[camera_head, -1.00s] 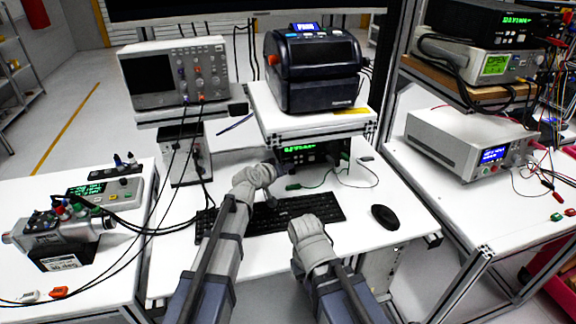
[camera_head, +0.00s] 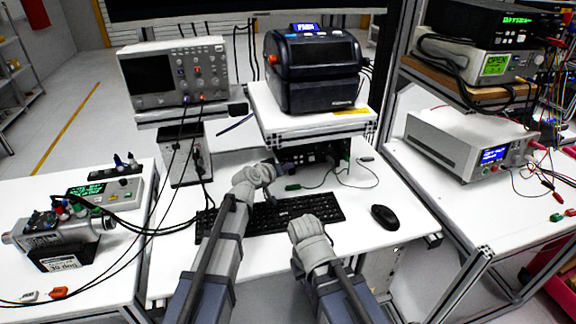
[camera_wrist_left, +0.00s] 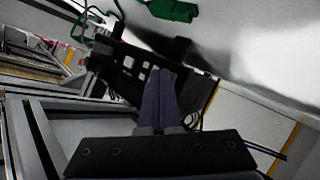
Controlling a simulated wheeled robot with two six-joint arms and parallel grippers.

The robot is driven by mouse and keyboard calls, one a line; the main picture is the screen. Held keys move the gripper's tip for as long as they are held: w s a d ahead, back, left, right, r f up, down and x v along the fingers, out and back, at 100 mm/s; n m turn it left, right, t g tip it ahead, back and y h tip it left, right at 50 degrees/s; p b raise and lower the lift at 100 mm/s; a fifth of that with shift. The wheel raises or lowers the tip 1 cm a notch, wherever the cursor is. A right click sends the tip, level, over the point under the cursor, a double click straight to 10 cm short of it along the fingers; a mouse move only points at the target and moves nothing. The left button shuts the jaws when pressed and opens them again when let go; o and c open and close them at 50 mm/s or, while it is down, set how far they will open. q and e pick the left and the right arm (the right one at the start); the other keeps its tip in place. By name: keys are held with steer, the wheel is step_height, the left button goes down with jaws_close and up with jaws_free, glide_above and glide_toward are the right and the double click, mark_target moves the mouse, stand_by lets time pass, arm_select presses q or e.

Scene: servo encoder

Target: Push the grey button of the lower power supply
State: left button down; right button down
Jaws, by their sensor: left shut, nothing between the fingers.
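A dark power supply (camera_head: 328,153) stands on the desk under the raised shelf. My left gripper (camera_head: 288,163) is at its front, partly covering the panel in the head view. In the left wrist view, my left gripper (camera_wrist_left: 160,72) has its purple fingers closed together and empty. They point at the black front panel (camera_wrist_left: 130,68), which has several square openings or keys. I cannot tell whether the fingertips touch it. The grey button cannot be made out. My right arm is low, in front of the keyboard; its gripper is hidden.
A keyboard (camera_head: 292,212) and mouse (camera_head: 384,216) lie in front. A shelf (camera_head: 310,121) holding a black printer (camera_head: 316,72) hangs over the supply. A green clip (camera_wrist_left: 172,10) and its cable lie beside it. More instruments stand on the side tables.

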arm_select(q)
steer(key=shift+s+d, duration=0.1)
steer(key=shift+s, duration=0.3)
steer(key=shift+s+r, duration=0.1)
steer(key=shift+s+d+r+p, duration=0.15)
steer(key=shift+s+d+p, duration=0.1)
steer(key=shift+s, duration=0.7)
steer(key=shift+s+d+r+p, duration=0.2)
steer(key=shift+s+d, duration=0.1)
steer(key=shift+s, duration=0.6)
steer(key=shift+s+d+r+p, duration=0.15)
steer(key=shift+s+d, duration=0.1)
steer(key=shift+s, duration=0.7)
